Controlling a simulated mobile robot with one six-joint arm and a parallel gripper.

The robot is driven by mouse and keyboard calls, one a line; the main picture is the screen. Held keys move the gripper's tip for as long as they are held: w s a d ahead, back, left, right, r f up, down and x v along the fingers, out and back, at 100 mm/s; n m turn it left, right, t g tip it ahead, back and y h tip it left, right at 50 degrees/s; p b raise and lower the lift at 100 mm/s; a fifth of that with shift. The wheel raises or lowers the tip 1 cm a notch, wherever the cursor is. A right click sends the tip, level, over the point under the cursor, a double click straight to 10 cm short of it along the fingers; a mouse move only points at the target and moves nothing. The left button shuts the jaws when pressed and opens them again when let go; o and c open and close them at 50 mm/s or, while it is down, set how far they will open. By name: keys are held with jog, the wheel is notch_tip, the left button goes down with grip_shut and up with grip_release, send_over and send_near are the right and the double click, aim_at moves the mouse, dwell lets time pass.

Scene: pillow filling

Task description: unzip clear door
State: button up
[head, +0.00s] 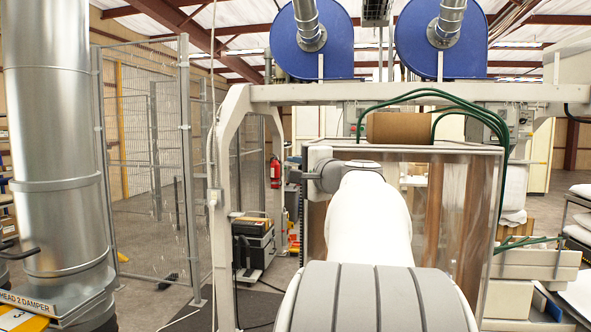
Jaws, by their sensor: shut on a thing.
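The clear door (452,205) is a see-through sheet in a frame on the front of the machine, with brown streaks showing behind it. Its left edge is partly covered by my white arm, which reaches forward in the middle of the head view. My gripper (298,176) is at the door's upper left edge, turned to the left at the end of my grey wrist. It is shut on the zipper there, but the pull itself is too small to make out. The lower middle of the door is hidden behind my arm.
A pale machine frame (232,190) stands just left of the door. A brown roll (399,127) and green hoses (470,108) are above it. A metal duct (55,150) and mesh fence (140,150) stand at left. Bins (535,262) are at right.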

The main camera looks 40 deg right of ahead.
grip_shut()
jog(key=shift+f, duration=0.1)
notch_tip(320, 180, down, 19)
jog(key=b, duration=2.1)
jog(key=shift+f+b, duration=0.15)
jog(key=shift+b, duration=0.2)
jog(key=o, duration=0.6)
grip_release()
jog(key=shift+o, duration=0.2)
jog(key=s, duration=0.8)
jog(key=shift+a+b, duration=0.3)
jog(key=shift+b, duration=0.1)
jog(key=shift+w, duration=0.1)
jog(key=shift+c, duration=0.2)
